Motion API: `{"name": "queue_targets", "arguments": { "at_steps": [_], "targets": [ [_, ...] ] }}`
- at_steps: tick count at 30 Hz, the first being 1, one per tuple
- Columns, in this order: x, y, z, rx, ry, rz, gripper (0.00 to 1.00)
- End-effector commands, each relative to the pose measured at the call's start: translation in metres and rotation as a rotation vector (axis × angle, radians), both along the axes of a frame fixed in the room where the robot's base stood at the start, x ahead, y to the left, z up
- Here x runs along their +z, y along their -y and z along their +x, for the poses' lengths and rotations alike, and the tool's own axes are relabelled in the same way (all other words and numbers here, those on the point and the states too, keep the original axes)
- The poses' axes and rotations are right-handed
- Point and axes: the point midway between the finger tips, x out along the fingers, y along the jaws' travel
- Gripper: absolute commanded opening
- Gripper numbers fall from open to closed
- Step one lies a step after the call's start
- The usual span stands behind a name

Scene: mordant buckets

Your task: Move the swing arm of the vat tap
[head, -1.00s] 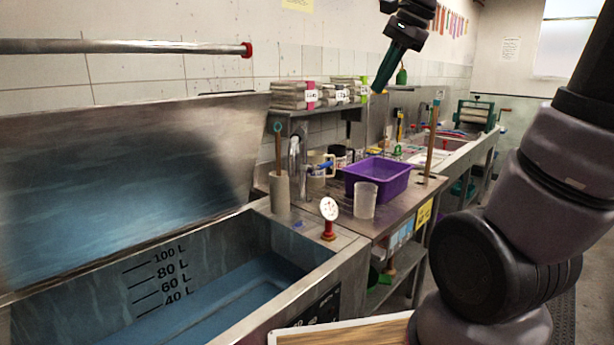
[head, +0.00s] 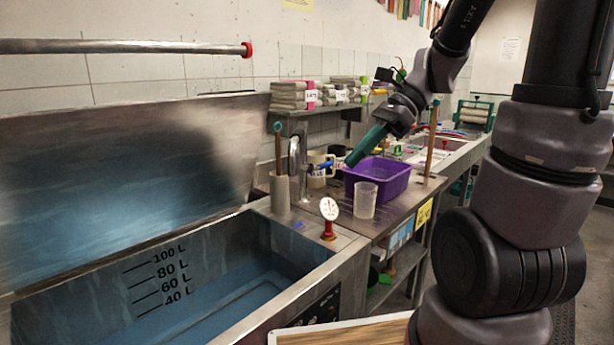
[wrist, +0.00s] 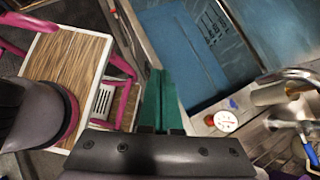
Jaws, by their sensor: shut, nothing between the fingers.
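The vat tap (head: 294,152) is a curved chrome pipe with a blue lever (head: 321,166), at the back right corner of the steel vat (head: 330,262). In the wrist view its bent chrome arm (wrist: 290,74) shows at the right edge, with the blue lever (wrist: 311,153) below it. My gripper (head: 350,163) has teal fingers, shut and empty. In the head view the fingertips point down and left, just right of the lever and above the purple tub's left side. In the wrist view the shut fingers (wrist: 160,80) point away over the vat's edge, apart from the tap.
A purple tub (head: 390,182) and a clear beaker (head: 365,200) stand right of the tap. A grey holder (head: 279,192) with a brush stands left of it. A round white gauge (head: 329,208) rises from the vat's rim. A wooden-topped stool (wrist: 62,90) is near.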

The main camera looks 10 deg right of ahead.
Motion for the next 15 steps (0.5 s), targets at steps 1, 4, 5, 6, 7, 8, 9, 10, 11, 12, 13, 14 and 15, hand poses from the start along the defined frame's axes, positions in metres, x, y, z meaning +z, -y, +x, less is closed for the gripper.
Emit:
{"name": "queue_targets", "arguments": {
  "at_steps": [1,4,5,6,7,8,9,10,11,12,13,14,15],
  "targets": [
    [-0.006,-0.002,0.006,-0.059,-0.094,0.051,0.00],
    [-0.015,-0.008,0.024,-0.204,-0.312,0.177,0.00],
    [-0.017,-0.008,0.030,-0.252,-0.381,0.216,0.00],
    [-0.021,-0.009,0.040,-0.315,-0.473,0.268,0.00],
    [-0.024,-0.008,0.048,-0.362,-0.540,0.306,0.00],
    [-0.027,-0.008,0.056,-0.410,-0.606,0.345,0.00],
    [-0.033,-0.006,0.067,-0.471,-0.696,0.395,0.00],
    [-0.037,-0.004,0.075,-0.518,-0.762,0.432,0.00],
    [-0.042,-0.001,0.084,-0.565,-0.827,0.470,0.00],
    [-0.049,0.003,0.096,-0.627,-0.914,0.520,0.00],
    [-0.054,0.007,0.105,-0.673,-0.976,0.558,0.00],
    [-0.061,0.012,0.114,-0.718,-1.035,0.596,0.00],
    [-0.070,0.018,0.125,-0.775,-1.111,0.642,0.00]
  ]
}}
